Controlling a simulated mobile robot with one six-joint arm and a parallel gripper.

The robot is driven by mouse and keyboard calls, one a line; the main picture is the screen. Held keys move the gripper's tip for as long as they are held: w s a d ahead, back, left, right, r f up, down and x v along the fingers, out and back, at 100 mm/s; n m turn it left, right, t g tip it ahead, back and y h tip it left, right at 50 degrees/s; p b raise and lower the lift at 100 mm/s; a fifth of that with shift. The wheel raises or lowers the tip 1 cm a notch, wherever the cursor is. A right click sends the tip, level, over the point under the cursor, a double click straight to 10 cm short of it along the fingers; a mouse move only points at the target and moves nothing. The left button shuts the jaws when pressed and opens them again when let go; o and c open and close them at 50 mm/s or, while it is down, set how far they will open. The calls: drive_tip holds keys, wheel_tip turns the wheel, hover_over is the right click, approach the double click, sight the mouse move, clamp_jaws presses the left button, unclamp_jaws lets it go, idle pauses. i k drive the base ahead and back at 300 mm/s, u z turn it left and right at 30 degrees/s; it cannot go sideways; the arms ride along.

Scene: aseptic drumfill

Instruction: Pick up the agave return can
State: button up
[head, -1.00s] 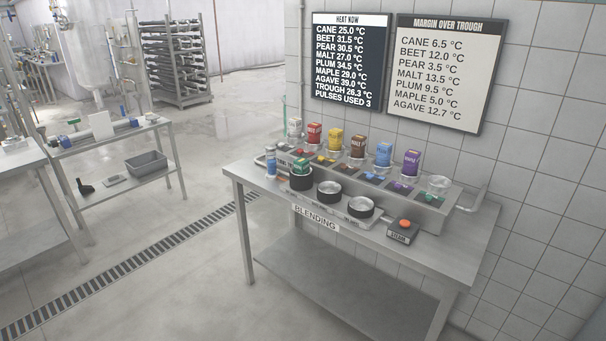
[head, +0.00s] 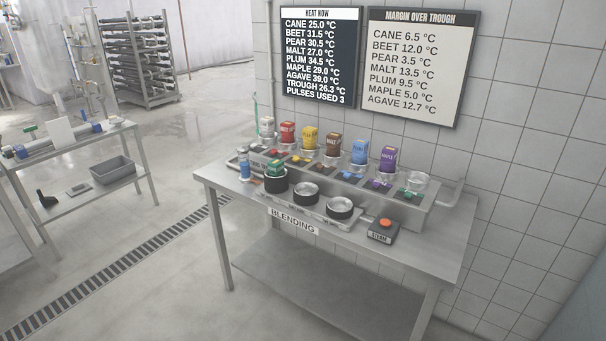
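A small green can (head: 275,166), likely the agave can by its colour, sits upright in the leftmost of the black round holders (head: 275,183) at the front of the blending table (head: 250,275). Its label is too small to read. Behind it, a row of white, red, yellow, brown, blue and purple cans stands on the steel trough (head: 405,212). The clear seat at the row's right end (head: 418,181), above a green tag, is empty. My gripper is not in view.
Two more round holders (head: 307,193) stand right of the green can, then a steam box with an orange button (head: 384,227). A blue bottle (head: 245,169) stands close on the left. Two boards hang on the tiled wall.

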sight(275, 167)
drive_tip(key=z, duration=0.25)
drive_tip(key=i, duration=1)
drive_tip(key=z, duration=0.2)
drive_tip(key=k, duration=0.15)
drive_tip(key=u, duration=3.25)
